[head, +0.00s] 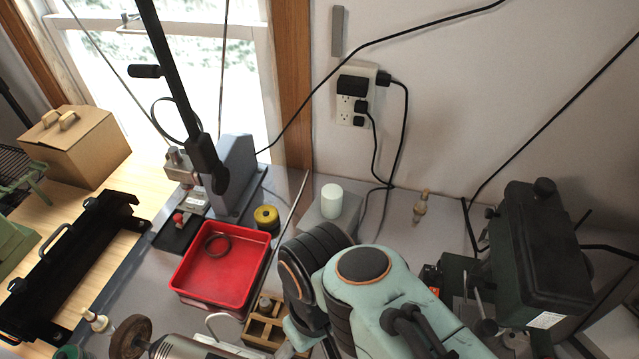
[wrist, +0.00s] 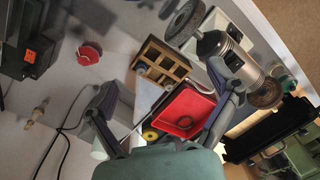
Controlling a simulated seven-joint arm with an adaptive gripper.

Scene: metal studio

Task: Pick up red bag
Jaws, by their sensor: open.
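The tray also shows in the wrist view (wrist: 198,106), partly covered by my right-hand finger. My gripper (wrist: 160,78) is open, its two fingers spread wide with nothing seen between them.
A wooden compartment box (head: 261,331) and a motor with wheels (head: 178,347) stand close to the tray. A yellow spool (head: 266,217), a white cylinder (head: 331,200) and a grey press (head: 236,172) stand behind it. A dark green machine (head: 538,255) stands at right.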

